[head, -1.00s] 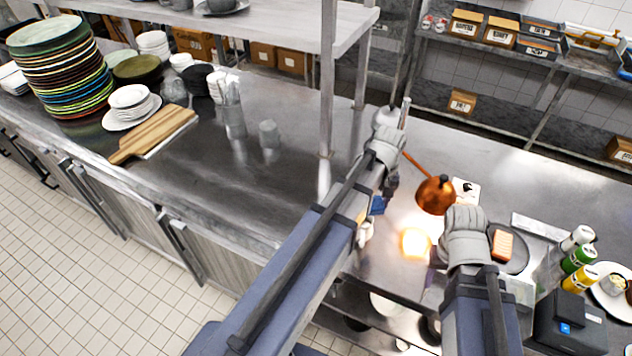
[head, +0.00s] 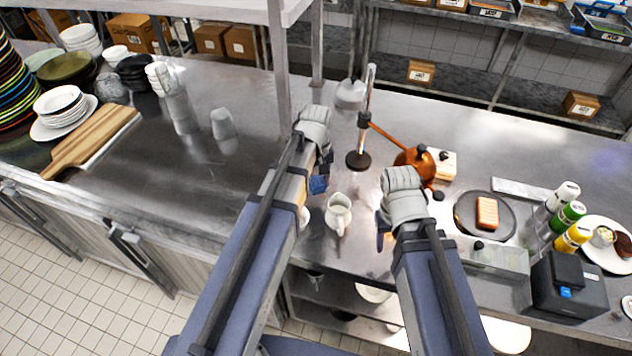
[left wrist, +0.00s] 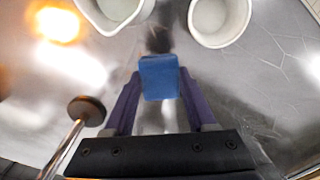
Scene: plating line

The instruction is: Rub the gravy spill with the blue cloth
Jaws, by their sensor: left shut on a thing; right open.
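The blue cloth (left wrist: 159,77) is a small block-like pad between the fingers of my left gripper (left wrist: 158,92). In the head view the cloth (head: 318,185) shows below my left gripper (head: 319,178), low over the steel counter. A dark, blurred smear (left wrist: 158,40), which looks like the gravy spill, lies just beyond the cloth in the left wrist view. I cannot tell whether the cloth touches it. In the head view the spill is not visible, perhaps hidden by my left arm. My right gripper (head: 384,238) is open and empty, right of the white jug.
A white jug (head: 338,215) and another white vessel (head: 304,217) stand close to the cloth. The lamp stand's round base (head: 358,160) and copper shade (head: 412,163) are behind. A dark round plate (head: 465,205) lies right. The counter left of my left arm is mostly clear.

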